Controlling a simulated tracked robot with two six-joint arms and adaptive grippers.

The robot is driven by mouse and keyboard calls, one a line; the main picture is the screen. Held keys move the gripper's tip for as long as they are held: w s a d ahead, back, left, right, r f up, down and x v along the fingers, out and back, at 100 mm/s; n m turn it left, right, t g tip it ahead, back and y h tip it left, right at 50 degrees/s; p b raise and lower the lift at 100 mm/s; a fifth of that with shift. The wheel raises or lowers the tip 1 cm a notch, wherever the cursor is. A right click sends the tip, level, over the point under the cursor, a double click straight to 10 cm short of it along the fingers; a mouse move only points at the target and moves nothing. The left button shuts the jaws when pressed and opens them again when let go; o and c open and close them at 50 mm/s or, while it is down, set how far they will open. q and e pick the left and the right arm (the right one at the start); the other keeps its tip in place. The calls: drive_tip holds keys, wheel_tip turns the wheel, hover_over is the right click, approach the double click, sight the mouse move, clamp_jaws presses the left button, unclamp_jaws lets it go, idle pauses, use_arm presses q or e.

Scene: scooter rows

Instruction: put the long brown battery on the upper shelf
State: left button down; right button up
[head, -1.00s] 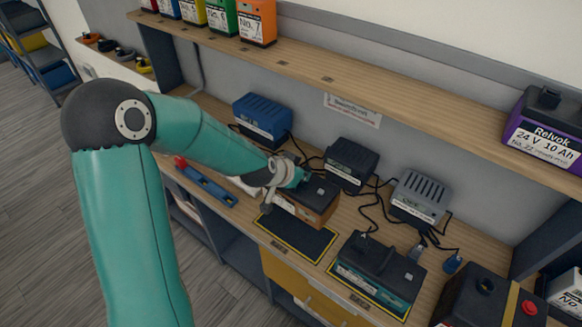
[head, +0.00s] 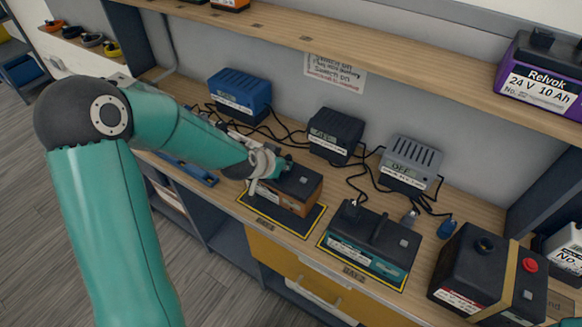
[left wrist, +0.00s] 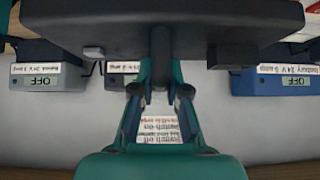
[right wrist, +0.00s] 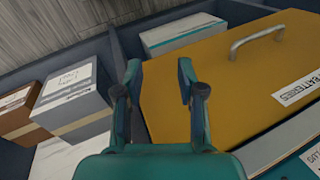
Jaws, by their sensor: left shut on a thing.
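The brown battery (head: 297,194), with a dark top, is over a dark yellow-edged mat (head: 262,212) on the bench. I cannot tell whether it touches the mat. My left gripper (head: 270,168) is shut on it at its top. In the left wrist view, the battery's dark top (left wrist: 220,15) spans the upper edge, with a handle part between the fingers (left wrist: 160,95). The upper shelf (head: 385,58) runs above the bench, with a purple battery (head: 545,75) at its right. My right gripper (right wrist: 158,85) is open and empty, before the yellow drawer front (right wrist: 215,85).
Blue (head: 240,92), dark (head: 335,133) and grey (head: 410,160) chargers with cables stand behind the mats. A teal battery (head: 372,240) and a large black strapped battery (head: 485,270) stand to the right. The shelf's middle is clear; an orange battery (head: 230,3) is at its left.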

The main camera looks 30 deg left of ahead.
use_arm(q)
drive_tip(key=shift+r, duration=0.1)
drive_tip(key=c, duration=1.6)
unclamp_jaws()
drive_tip(key=shift+s+f, duration=0.1)
drive_tip(key=shift+f, duration=0.1)
drive_tip(key=o, duration=0.4)
drive_tip(key=shift+d, duration=0.1)
drive_tip(key=shift+r, duration=0.15)
